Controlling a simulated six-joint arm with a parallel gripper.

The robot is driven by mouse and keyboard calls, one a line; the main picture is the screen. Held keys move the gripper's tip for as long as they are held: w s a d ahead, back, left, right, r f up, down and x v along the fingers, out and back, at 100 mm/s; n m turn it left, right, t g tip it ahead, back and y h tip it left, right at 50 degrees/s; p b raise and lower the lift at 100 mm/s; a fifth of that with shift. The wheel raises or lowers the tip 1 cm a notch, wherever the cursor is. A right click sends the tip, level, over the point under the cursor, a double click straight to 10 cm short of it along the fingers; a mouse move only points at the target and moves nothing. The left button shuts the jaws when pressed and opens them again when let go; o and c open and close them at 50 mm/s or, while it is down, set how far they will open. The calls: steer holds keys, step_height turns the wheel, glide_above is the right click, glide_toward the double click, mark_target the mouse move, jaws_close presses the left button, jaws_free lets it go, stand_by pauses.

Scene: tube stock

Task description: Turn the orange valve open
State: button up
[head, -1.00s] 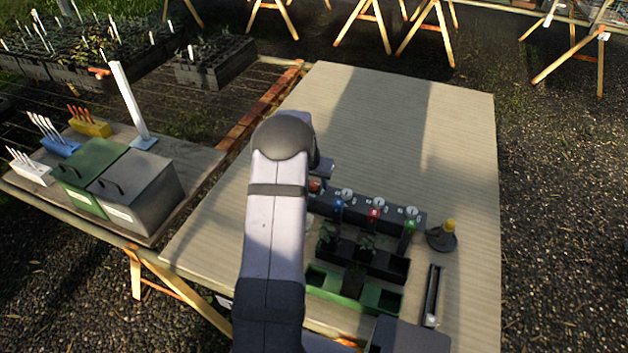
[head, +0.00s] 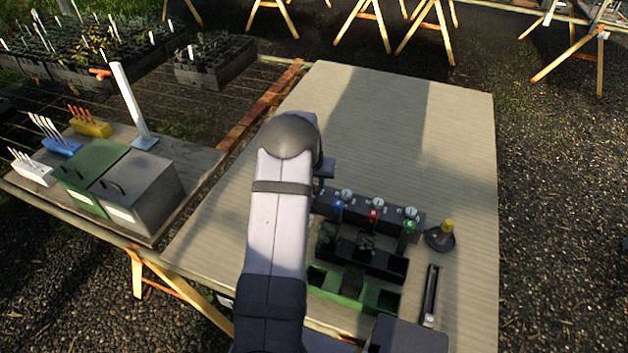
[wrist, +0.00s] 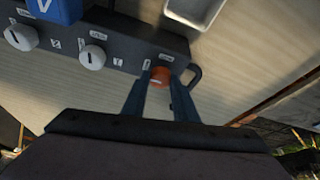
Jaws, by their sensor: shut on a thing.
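The orange valve (wrist: 160,76) is a small round orange knob at the end of the dark valve block (wrist: 125,40) in the wrist view. My gripper (wrist: 160,86) has one finger on each side of the knob and is shut on it. The fingers partly cover the knob, so its exact angle cannot be told. In the head view my arm hides the orange valve and the fingers. The block (head: 390,213) shows there to the right of my arm, with blue (head: 339,204), red (head: 373,215) and green (head: 409,226) valves.
White dials (wrist: 92,57) sit along the block. Black trays with plants (head: 385,262) and green trays (head: 350,291) stand in front of it. A black stand with a yellow top (head: 441,237) is at the right. The far table top (head: 400,120) is clear.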

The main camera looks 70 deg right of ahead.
steer(key=o, duration=1.1)
steer(key=shift+c, duration=0.2)
steer(key=shift+r, duration=0.1)
steer(key=b+v, duration=0.2)
steer(key=v, duration=0.5)
steer(key=shift+a+r, duration=0.1)
